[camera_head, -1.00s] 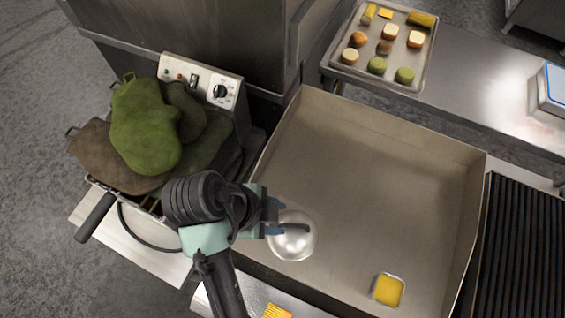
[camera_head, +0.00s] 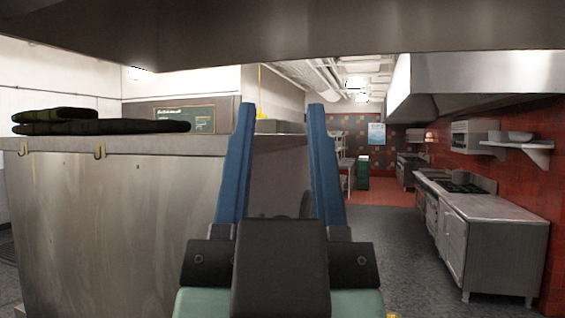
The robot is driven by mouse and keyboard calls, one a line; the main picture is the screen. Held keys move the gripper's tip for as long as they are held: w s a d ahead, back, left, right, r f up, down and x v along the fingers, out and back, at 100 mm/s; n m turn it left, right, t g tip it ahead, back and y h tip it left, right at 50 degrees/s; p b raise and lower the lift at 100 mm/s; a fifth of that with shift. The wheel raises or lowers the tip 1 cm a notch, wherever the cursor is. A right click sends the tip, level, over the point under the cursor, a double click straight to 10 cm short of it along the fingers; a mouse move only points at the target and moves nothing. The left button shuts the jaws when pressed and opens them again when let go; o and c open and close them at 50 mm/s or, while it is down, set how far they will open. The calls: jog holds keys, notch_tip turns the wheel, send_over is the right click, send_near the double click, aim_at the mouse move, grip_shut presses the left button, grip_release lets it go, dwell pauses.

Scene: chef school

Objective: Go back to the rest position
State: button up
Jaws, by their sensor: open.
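My gripper (camera_head: 281,112) is upright in the middle of the view, its two blue fingers pointing up. The fingers are wide apart with nothing between them. The gripper appears in front of a metal cabinet on the left and the open kitchen behind. No object is held.
A tall steel cabinet (camera_head: 110,225) fills the left, with dark folded cloths (camera_head: 100,127) on top. A steel counter (camera_head: 490,215) with a stove stands along the red wall on the right. A metal hood (camera_head: 480,85) hangs overhead there. Grey floor is clear between.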

jog(key=shift+s+r, duration=0.35)
jog(key=shift+r, duration=0.05)
notch_tip(320, 180, down, 6)
jog(key=b, duration=0.5)
jog(key=shift+r, duration=0.2)
dwell(6.6)
